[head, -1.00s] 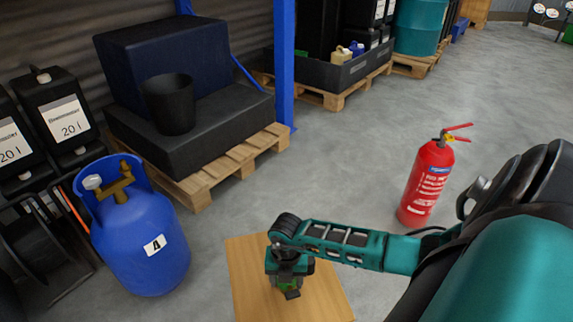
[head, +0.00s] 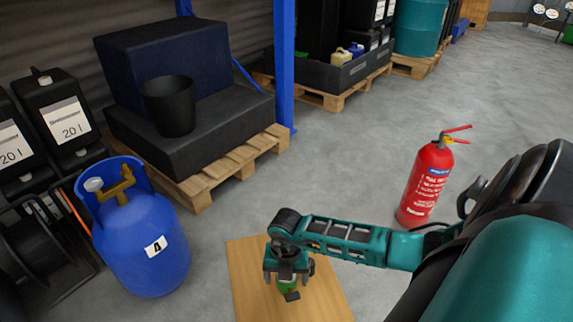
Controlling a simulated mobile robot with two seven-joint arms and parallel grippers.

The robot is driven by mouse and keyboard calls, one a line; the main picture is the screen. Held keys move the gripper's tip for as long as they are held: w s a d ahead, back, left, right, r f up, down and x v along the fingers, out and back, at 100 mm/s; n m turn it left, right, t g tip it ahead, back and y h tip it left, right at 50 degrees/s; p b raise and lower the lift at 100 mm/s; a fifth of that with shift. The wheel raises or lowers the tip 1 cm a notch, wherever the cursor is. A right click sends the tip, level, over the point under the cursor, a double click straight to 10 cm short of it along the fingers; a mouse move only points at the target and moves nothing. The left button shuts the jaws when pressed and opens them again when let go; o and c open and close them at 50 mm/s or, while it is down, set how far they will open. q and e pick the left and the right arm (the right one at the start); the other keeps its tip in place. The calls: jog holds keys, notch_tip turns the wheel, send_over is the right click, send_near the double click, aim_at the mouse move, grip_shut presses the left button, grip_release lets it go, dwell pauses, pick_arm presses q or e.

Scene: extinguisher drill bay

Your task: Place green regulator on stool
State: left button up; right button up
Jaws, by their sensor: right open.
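The green regulator (head: 288,287) is on the wooden top of the stool (head: 253,290), near its middle, with a dark part toward the front. My right gripper (head: 287,278) is above the regulator, pointing down, with its fingers open on either side of it. The gripper partly hides the regulator, so I cannot tell whether any finger touches it. My left gripper is not in view.
A blue gas cylinder (head: 145,245) marked A stands left of the stool. A red fire extinguisher (head: 425,185) stands on the floor at right. A pallet (head: 225,165) with black blocks and a bin (head: 169,105) is behind. Grey floor between them is clear.

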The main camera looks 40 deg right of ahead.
notch_tip(320, 180, up, 10)
jog(key=p, duration=0.3)
jog(key=a+r+t+y, duration=0.25)
jog(key=a+y, duration=0.25)
jog(key=a, duration=0.3)
jog(key=a+r+m+t+y, duration=0.1)
jog(key=a+r+y, duration=0.3)
jog(key=a, duration=0.3)
jog(key=a+r+t+y, duration=0.25)
jog(key=a+y, duration=0.25)
jog(key=a, duration=0.3)
jog(key=w+d+r+m+t+h, duration=0.4)
jog(key=r+m+t, duration=0.2)
jog(key=m+t, duration=0.45)
jog(key=s+d+f+m+g+h, duration=0.3)
jog(key=s+f+m+g+h, duration=0.35)
jog(key=f+m, duration=0.5)
pick_arm(q)
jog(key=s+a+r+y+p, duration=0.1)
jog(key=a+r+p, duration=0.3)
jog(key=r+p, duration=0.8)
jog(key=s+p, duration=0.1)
jog(key=p, duration=0.1)
jog(key=shift+p, duration=0.35)
pick_arm(e)
jog(key=s+d+r+t+h, duration=0.1)
jog(key=d+r, duration=0.2)
jog(key=r, duration=0.8)
jog(key=shift+s+m, duration=0.4)
